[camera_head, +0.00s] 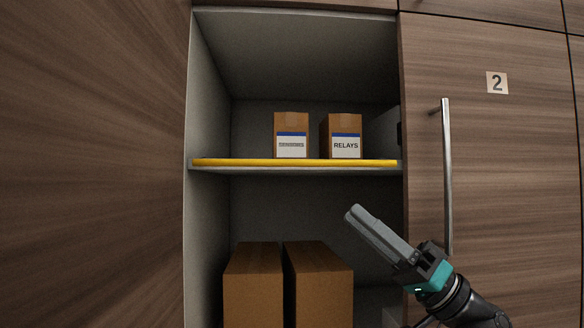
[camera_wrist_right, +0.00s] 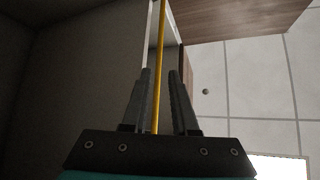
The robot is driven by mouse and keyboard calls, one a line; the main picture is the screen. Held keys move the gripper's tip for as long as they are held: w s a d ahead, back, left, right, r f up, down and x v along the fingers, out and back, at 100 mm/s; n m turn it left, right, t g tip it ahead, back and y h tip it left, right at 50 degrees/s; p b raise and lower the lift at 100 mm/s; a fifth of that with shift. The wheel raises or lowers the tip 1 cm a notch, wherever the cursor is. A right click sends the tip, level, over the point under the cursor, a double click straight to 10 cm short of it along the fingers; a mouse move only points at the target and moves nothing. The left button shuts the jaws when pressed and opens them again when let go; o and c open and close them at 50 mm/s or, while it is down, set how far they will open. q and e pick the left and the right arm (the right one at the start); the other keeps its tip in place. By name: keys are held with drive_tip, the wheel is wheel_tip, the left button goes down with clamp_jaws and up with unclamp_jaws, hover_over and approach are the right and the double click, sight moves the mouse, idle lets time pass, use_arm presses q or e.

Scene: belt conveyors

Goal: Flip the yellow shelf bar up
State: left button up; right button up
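The yellow shelf bar (camera_head: 295,162) lies level along the front edge of the grey middle shelf (camera_head: 300,171) in the open cabinet. My right gripper (camera_head: 354,212) is in front of the cabinet, below the right part of the bar and apart from it, its fingers pointing up and left. In the right wrist view its two fingers (camera_wrist_right: 160,74) stand apart with nothing held. The bar (camera_wrist_right: 161,30) shows there as a thin yellow line, seen through the gap between the fingers. My left gripper is in neither view.
Two small labelled boxes, one (camera_head: 291,134) and one reading RELAYS (camera_head: 342,134), stand on the shelf behind the bar. Two large brown boxes (camera_head: 253,285) (camera_head: 318,283) stand below. A wooden door marked 2 (camera_head: 497,180) with a long vertical handle (camera_head: 447,175) is at right.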

sight(292, 164)
drive_tip(key=p+x, duration=0.4)
drive_tip(key=x, duration=1)
drive_tip(key=shift+a+p, duration=0.15)
drive_tip(key=shift+p, duration=0.25)
drive_tip(key=shift+c, duration=0.4)
clamp_jaws()
